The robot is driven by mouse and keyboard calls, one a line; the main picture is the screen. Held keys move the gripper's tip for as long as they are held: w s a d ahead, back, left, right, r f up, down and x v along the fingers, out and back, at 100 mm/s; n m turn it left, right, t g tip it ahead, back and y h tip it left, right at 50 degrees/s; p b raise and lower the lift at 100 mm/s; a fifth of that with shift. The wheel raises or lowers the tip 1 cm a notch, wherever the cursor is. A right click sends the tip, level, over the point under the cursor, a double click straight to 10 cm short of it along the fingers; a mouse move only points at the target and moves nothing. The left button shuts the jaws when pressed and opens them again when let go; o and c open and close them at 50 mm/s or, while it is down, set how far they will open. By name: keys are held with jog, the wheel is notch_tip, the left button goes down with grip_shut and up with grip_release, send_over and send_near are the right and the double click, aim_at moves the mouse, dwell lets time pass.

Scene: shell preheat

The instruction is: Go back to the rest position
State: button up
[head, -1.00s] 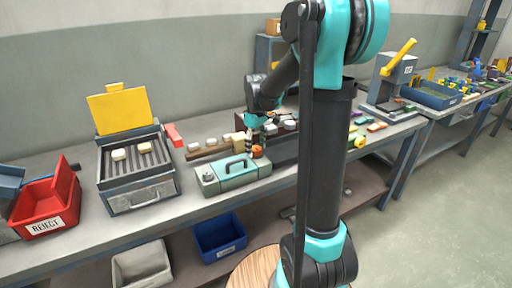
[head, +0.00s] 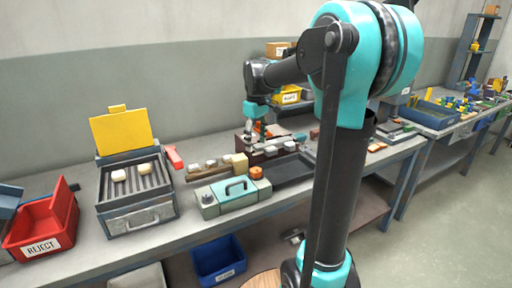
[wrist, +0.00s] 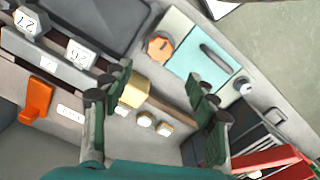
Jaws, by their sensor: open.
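My gripper (head: 256,136) hangs over the back of the bench in the head view, above the row of blocks. In the wrist view its two dark fingers (wrist: 160,100) stand wide apart with nothing between them. Below them are a tan block (wrist: 134,94) and several small pale blocks, all clear of the fingers. My arm crosses the right half of the head view and hides part of the bench.
At left, a grey heater (head: 136,214) with a raised yellow lid (head: 121,133) holds two cream pieces on its slats. A red REJECT bin (head: 42,231) stands further left. A blue bin (head: 219,262) sits below the bench. A dark tray (head: 289,172) lies right of the green box.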

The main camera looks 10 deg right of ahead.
jog(key=s+d+f+m+t, duration=0.2)
jog(key=s+f+m, duration=0.2)
jog(key=s+f, duration=0.5)
jog(key=s+d+f+m+t, duration=0.2)
jog(key=s+f+m, duration=0.2)
jog(key=s+f, duration=0.6)
jog(key=s, duration=0.3)
jog(key=shift+f, duration=0.2)
jog(key=shift+d, duration=0.1)
